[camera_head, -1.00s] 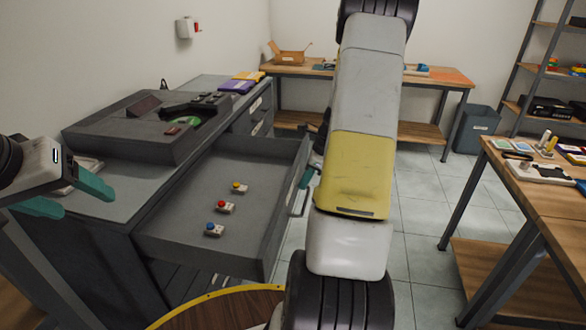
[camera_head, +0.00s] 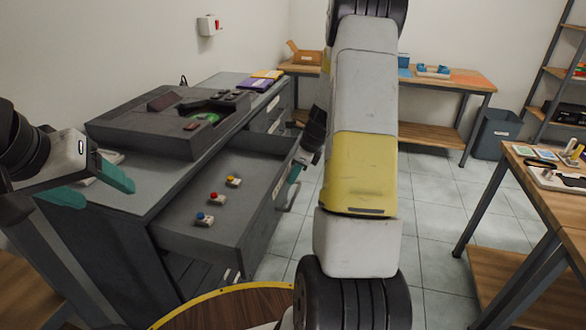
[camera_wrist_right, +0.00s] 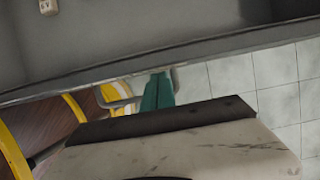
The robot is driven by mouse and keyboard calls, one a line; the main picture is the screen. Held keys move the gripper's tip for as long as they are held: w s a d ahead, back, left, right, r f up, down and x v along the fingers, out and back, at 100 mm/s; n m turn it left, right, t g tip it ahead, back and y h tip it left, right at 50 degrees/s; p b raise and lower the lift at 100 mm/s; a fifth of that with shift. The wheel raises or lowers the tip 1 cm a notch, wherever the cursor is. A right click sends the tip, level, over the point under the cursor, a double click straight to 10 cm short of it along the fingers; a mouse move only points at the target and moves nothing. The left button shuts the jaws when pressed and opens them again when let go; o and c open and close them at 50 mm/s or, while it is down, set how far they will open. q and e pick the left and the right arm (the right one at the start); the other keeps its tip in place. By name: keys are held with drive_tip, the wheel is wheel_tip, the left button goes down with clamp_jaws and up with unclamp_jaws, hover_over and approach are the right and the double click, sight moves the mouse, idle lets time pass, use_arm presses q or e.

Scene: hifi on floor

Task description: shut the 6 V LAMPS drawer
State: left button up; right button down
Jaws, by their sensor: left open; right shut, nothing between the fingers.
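The grey drawer (camera_head: 240,195) is partly open from the dark cabinet (camera_head: 125,235). Inside lie three small white blocks with a blue (camera_head: 204,219), a red (camera_head: 217,198) and a yellow (camera_head: 233,181) top. I cannot read a label on its front. My right gripper (camera_head: 295,173) is shut and empty, its teal fingers at the outer side of the drawer front by the handle (camera_head: 284,199). In the right wrist view the fingers (camera_wrist_right: 158,92) overlap the handle bar (camera_wrist_right: 118,102); contact is unclear. My left gripper (camera_head: 100,190) is open and empty beside the cabinet top.
A console (camera_head: 170,122) stands on the cabinet, with purple and yellow items (camera_head: 262,80) behind it. A workbench (camera_head: 560,185) stands at right, another (camera_head: 460,80) at the back. A bin (camera_head: 495,133) is at back right. Tiled floor (camera_head: 430,200) lies free between.

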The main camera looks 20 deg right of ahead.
drive_tip(key=w+a, duration=0.4)
drive_tip(key=a, duration=0.2)
drive_tip(key=w+a, duration=0.5)
drive_tip(key=a, duration=0.1)
drive_tip(key=w+a, duration=0.5)
drive_tip(key=a, duration=0.2)
drive_tip(key=shift+w, duration=0.2)
drive_tip(key=shift+w+a, duration=0.1)
drive_tip(key=shift+a, duration=0.15)
